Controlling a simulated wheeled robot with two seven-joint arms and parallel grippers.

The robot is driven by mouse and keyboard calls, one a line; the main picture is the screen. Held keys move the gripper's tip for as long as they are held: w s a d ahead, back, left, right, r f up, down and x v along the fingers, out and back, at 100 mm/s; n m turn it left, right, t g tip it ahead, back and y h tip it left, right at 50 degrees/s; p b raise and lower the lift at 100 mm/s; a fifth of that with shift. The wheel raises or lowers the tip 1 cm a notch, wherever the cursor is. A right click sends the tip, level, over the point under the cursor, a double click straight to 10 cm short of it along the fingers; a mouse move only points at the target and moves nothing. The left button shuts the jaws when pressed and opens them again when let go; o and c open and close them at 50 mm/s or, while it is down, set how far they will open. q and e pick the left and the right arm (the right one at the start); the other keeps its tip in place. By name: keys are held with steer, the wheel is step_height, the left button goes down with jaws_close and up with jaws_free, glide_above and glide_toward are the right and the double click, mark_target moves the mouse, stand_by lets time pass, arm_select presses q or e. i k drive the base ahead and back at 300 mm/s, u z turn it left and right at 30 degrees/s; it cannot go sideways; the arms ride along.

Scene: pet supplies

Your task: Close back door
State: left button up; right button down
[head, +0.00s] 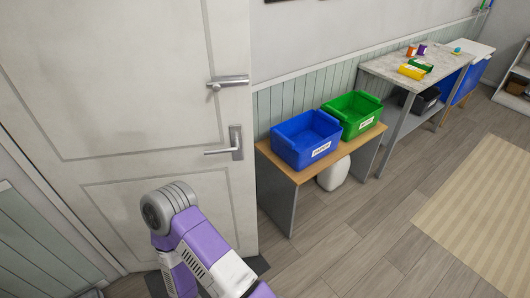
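The white panelled door (130,110) fills the left of the head view. It has a metal lever handle (236,145) near its right edge and a second metal latch (228,82) above it. I cannot tell for sure whether the door is fully shut or ajar. One of my purple arms rises from the bottom of the view in front of the door's lower part, its grey joint foremost. I cannot tell whether it touches the door. Neither gripper shows.
Right of the door, a low wooden bench (273,160) holds a blue bin (307,140) and a green bin (352,116). A white container (334,174) stands underneath. A grey table (393,65) with small items is further back. A beige rug (485,215) lies on open floor.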

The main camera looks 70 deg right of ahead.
mark_target(112, 102)
steer(key=z, duration=1.7)
